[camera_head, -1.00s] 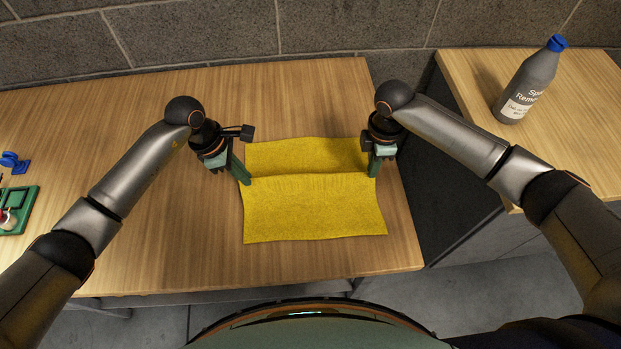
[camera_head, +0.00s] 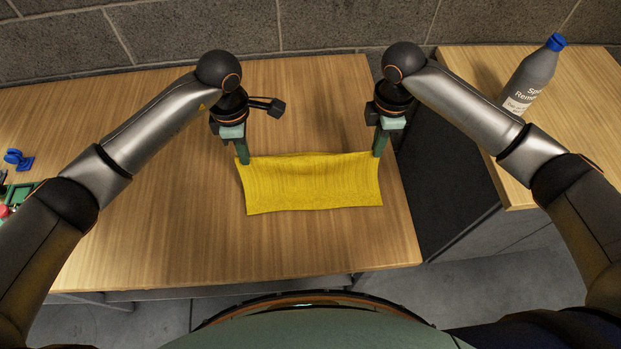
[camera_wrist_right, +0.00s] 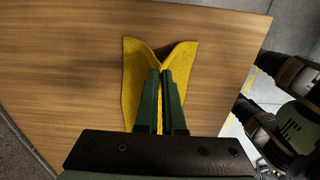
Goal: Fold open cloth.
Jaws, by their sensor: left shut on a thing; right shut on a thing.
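The yellow cloth (camera_head: 312,186) hangs from both grippers in the head view, its upper edge stretched between them near the middle right of the table. My left gripper (camera_head: 243,160) is shut on the cloth's upper left corner. My right gripper (camera_head: 379,153) is shut on its upper right corner. In the right wrist view, the cloth (camera_wrist_right: 136,75) spreads to both sides of the shut fingers (camera_wrist_right: 163,75) in a V shape. Whether the cloth's lower edge touches the table cannot be told.
The wooden table (camera_head: 180,240) is clear around the cloth. A grey bottle with a blue cap (camera_head: 535,72) stands on a side cabinet (camera_head: 590,120) at the right. Small blue and green items (camera_head: 18,158) lie at the table's left edge. A block wall (camera_head: 200,30) closes the back.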

